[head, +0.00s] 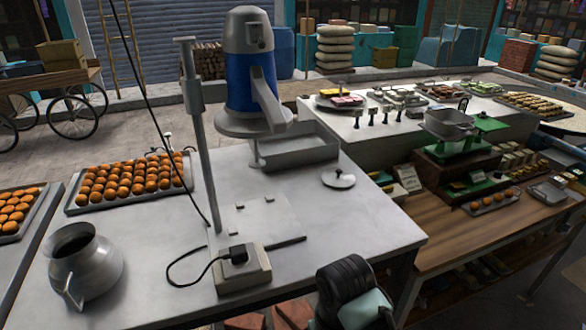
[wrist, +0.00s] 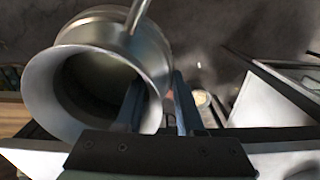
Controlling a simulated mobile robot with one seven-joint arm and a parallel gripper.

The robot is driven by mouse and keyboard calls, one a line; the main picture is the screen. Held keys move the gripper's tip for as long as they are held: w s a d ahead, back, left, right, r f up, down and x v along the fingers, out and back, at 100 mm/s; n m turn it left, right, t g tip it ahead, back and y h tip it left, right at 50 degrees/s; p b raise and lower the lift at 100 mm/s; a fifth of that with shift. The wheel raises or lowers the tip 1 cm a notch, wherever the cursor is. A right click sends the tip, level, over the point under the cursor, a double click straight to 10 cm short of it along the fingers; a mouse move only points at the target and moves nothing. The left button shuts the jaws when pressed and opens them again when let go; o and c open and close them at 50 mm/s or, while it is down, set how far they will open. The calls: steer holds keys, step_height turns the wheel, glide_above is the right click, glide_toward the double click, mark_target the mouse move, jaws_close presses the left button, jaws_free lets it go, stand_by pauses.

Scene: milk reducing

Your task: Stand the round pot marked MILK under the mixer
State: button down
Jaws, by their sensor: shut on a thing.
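The mixer (head: 252,80) has a blue and grey head beside an upright grey column (head: 203,150). A flat pale plate (head: 262,222) lies on the table below it, with nothing standing on it. In the wrist view a round metal pot (wrist: 78,70) with a wide flared rim is tilted, its mouth towards the camera. My gripper (wrist: 158,100) is shut on its rim wall, one finger inside the mouth and one outside. No MILK mark shows.
Trays of orange sweets (head: 130,182) lie at the left. A grey pan (head: 295,148) and a small lid (head: 338,180) lie behind and right of the plate. A corded box (head: 242,270) sits in front. A wooden counter (head: 440,235) with scales (head: 460,150) is at right.

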steer(key=s+a+f+m+b, duration=0.3)
steer(key=s+a+f, duration=0.3)
steer(key=f, duration=0.4)
steer(key=shift+s+a, duration=0.25)
steer(key=shift+a, duration=0.1)
steer(key=shift+d, duration=0.1)
stand_by(1.1)
steer(key=shift+w+d, duration=0.1)
